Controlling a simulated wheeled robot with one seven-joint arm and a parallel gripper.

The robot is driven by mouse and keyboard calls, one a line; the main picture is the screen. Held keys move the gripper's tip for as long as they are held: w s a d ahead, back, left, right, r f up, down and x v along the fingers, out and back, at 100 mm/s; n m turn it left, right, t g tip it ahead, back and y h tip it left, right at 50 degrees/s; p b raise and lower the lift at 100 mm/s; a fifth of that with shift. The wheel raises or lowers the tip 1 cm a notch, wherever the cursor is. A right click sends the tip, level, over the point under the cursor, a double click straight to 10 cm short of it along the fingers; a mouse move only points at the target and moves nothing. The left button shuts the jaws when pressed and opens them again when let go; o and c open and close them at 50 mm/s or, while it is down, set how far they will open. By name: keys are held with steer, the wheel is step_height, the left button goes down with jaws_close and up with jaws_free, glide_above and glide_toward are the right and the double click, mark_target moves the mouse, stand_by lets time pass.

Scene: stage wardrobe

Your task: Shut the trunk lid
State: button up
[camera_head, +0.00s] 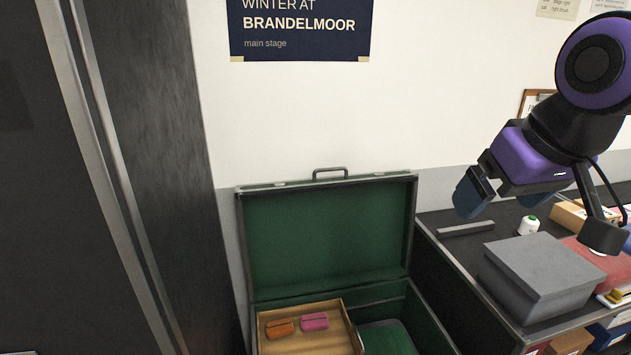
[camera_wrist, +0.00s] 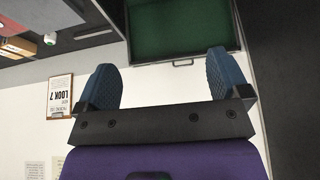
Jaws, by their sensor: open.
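The trunk (camera_head: 431,322) is open, and its green-lined lid (camera_head: 328,238) stands upright against the wall with a handle on its top edge. Inside the trunk is a wooden tray (camera_head: 345,335) holding an orange item (camera_head: 280,328) and a pink item (camera_head: 315,322). The trunk's lower front is cut off by the picture edge. My gripper (camera_head: 472,192) is open and empty, up and to the right of the lid and apart from it. In the wrist view the lid (camera_wrist: 181,30) shows beyond my gripper's fingers (camera_wrist: 160,82).
A dark counter (camera_head: 450,222) stands right of the trunk. On it are a grey box (camera_head: 540,272), a white spool (camera_head: 528,225) and a grey bar (camera_head: 466,229). A tall dark cabinet (camera_head: 150,150) stands on the left. A poster (camera_head: 300,25) hangs above the trunk.

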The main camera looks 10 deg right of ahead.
steer(key=shift+w+r, duration=0.2)
steer(key=c, duration=0.4)
steer(key=w+r, duration=0.1)
steer(key=w+r+n, duration=0.1)
steer(key=w, duration=0.1)
steer(key=shift+a+r, duration=0.1)
steer(key=c, duration=0.5)
steer(key=w+a+r+n+g, duration=0.1)
steer(key=w+r+n, duration=0.25)
steer(key=w, duration=1.15)
steer(key=w+a+r+n+g, duration=0.15)
steer(key=w+n, duration=0.35)
steer(key=w, duration=0.9)
steer(key=w+f+n, duration=0.2)
steer(key=w, duration=0.5)
steer(key=w+f+n, duration=0.2)
steer(key=w+f, duration=0.1)
steer(key=w, duration=0.4)
steer(key=w+a+f+n+g, duration=0.2)
steer(key=w+f+n, duration=0.3)
steer(key=w+f, duration=0.8)
steer(key=shift+m, duration=0.25)
steer(key=f, duration=1)
steer(key=shift+w+f, duration=0.2)
steer(key=shift+w, duration=0.15)
steer(key=shift+c, duration=0.3)
jaws_close()
